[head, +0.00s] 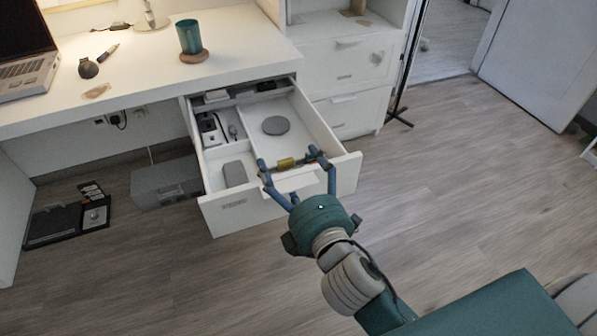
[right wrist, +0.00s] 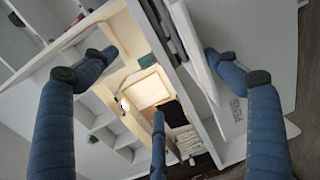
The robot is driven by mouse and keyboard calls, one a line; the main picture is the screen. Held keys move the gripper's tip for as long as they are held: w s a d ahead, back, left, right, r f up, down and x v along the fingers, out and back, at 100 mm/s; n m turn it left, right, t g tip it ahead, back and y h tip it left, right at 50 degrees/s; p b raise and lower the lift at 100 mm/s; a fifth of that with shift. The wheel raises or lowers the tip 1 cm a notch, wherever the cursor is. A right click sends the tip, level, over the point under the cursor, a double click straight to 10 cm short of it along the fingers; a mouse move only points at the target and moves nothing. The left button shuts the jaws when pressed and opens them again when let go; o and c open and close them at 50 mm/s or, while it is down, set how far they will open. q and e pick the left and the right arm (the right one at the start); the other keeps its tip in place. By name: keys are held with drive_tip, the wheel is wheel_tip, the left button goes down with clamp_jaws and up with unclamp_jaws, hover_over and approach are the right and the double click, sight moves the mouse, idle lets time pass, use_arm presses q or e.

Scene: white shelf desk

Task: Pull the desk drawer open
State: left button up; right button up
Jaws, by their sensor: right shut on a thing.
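The white desk drawer (head: 222,217) stands pulled out from under the desk top, with its inside showing. My right gripper (head: 290,162) is at the right part of the drawer's front panel, its blue fingers spread around the panel's top edge and shut on it. In the right wrist view the front panel (right wrist: 205,75) runs between my fingers (right wrist: 158,115). The exact contact is hard to see. My left gripper is not in view.
The drawer holds a grey disc (head: 275,125), a grey box (head: 235,174) and a small yellow item (head: 286,163). A teal cup (head: 189,37) and laptop (head: 28,70) stand on the desk. A grey box (head: 166,182) is on the floor.

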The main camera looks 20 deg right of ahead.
drive_tip(key=shift+s+r, duration=0.4)
drive_tip(key=shift+r, duration=0.45)
drive_tip(key=shift+c, duration=1)
drive_tip(key=shift+s, duration=1.25)
drive_tip(key=shift+c, duration=1)
drive_tip(key=shift+s+r+b, duration=0.2)
drive_tip(key=shift+s+b, duration=0.15)
drive_tip(key=shift+s, duration=0.7)
drive_tip(key=c, duration=0.5)
use_arm(q)
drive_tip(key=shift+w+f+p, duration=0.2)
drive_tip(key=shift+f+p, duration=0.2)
drive_tip(key=shift+p, duration=0.65)
use_arm(e)
drive_tip(key=s, duration=0.7)
drive_tip(key=shift+d+f, duration=0.15)
drive_tip(key=shift+f, duration=0.2)
drive_tip(key=shift+c, duration=0.2)
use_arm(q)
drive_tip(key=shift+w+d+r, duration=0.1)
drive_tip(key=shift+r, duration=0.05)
